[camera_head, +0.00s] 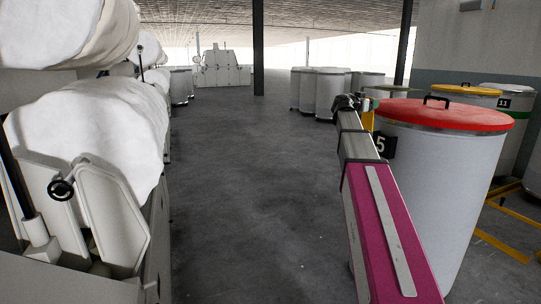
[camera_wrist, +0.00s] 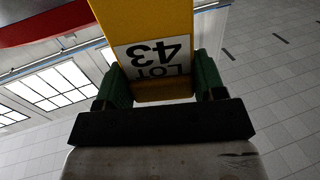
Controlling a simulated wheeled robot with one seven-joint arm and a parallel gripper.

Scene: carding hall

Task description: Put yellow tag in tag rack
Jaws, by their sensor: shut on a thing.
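The yellow tag (camera_wrist: 155,35) is in the wrist view, with a white label reading "LOT 43" upside down. My gripper (camera_wrist: 163,80) has its green-padded fingers shut on the tag's end, one on each side. The tag runs up out of the top of that view. In the head view my arm reaches forward beside the red-lidded can, and the gripper at its far end is too small to make out clearly. A small yellow patch shows beside it, but I cannot tell if it is the tag. I cannot make out a tag rack in either view.
A white can with a red lid (camera_head: 443,115) and a black "5" plate stands close right of my arm. Cans with yellow (camera_head: 466,90) and green bands stand behind it. Machines with white rolls (camera_head: 90,130) line the left. The grey floor (camera_head: 255,190) between is clear.

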